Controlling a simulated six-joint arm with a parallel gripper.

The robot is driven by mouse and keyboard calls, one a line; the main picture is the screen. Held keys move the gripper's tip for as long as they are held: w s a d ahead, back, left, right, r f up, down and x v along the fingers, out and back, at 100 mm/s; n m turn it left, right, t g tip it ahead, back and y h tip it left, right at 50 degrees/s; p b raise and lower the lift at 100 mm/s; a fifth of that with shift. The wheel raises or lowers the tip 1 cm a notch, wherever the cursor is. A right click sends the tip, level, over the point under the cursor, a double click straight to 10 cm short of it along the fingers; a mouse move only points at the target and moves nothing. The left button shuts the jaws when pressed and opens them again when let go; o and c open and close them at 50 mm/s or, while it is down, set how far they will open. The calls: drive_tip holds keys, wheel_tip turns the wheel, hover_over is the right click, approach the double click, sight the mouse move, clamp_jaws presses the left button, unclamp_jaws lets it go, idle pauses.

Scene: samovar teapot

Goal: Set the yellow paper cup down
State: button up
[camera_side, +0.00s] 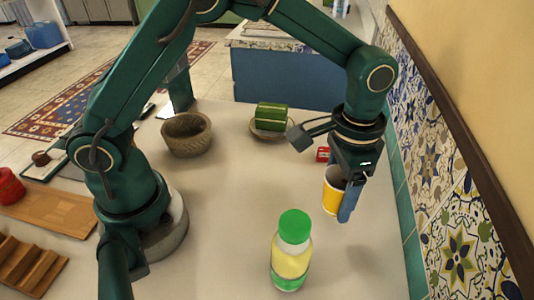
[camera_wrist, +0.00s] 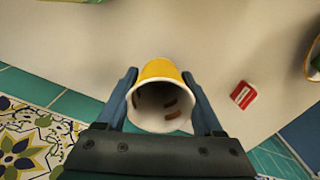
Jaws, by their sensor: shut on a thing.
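The yellow paper cup (camera_side: 332,194) is between the fingers of my gripper (camera_side: 344,196), at the right side of the table. My gripper is shut on it. In the wrist view the cup (camera_wrist: 158,72) sits between the two blue fingers of my gripper (camera_wrist: 164,100). Its white inside faces the camera, with a few brown marks or pieces in it. In the side view the cup looks close to upright. I cannot tell whether its base touches the table.
A bottle with a green cap (camera_side: 292,252) stands in front, left of the cup. A small red box (camera_side: 323,154) lies behind it. A green block on a plate (camera_side: 271,118) and a woven bowl (camera_side: 187,134) stand farther back. The tiled wall (camera_side: 450,215) is close on the right.

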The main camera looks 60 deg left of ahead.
sight(334, 208)
drive_tip(key=shift+f, duration=1.9)
drive_tip(key=shift+f, duration=0.15)
drive_tip(key=o, duration=0.8)
drive_tip(key=shift+o, duration=0.2)
wheel_tip(334, 208, up, 12)
drive_tip(key=s+a+r+n+t, duration=0.2)
drive_tip(key=s+a+r+t, duration=0.1)
drive_tip(key=s+a+r, duration=0.35)
drive_tip(key=s+a+f+n+t, duration=0.2)
drive_tip(key=s+a+f, duration=0.1)
drive_tip(key=s+a, duration=0.2)
drive_tip(key=shift+s+a+f+n+t, duration=0.2)
drive_tip(key=shift+s+a+n+t, duration=0.15)
drive_tip(key=shift+s, duration=0.5)
